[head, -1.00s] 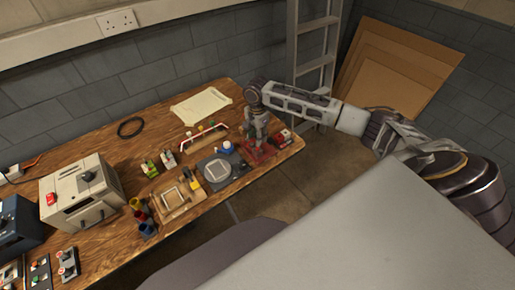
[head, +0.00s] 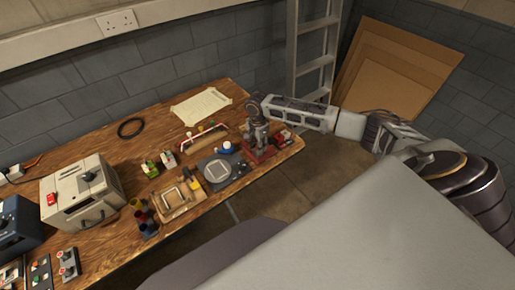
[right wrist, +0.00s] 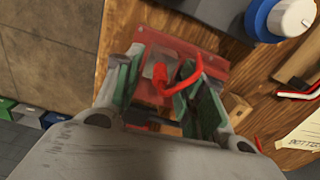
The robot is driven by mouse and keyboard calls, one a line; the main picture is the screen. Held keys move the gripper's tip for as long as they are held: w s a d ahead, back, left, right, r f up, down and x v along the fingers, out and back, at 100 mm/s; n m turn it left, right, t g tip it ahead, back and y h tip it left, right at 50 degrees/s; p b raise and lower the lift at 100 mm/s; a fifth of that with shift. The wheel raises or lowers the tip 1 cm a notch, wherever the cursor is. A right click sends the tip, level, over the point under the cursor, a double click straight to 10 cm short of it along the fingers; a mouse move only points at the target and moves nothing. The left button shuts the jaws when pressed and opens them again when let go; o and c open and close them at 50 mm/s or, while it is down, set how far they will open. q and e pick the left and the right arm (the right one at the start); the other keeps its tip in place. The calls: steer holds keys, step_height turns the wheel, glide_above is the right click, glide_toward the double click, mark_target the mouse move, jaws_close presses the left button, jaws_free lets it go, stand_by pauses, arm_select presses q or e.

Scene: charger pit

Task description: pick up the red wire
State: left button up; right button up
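The red wire (right wrist: 187,78) is a short, bent red piece in the right wrist view. It stands over a see-through red tray (right wrist: 205,62) and lies between the two fingers of my right gripper (right wrist: 165,88). The fingers are apart, with green inner pads, and I see a gap beside the wire. In the head view my right gripper (head: 258,142) points down over the red tray (head: 258,154) near the right end of the bench; the wire cannot be made out there. My left gripper is not in view.
A wooden block with a red-and-white bent rod (head: 205,137) lies behind. A ladder (head: 312,65) stands beyond the bench.

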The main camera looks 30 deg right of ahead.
steer(key=shift+f, duration=0.4)
jaws_close()
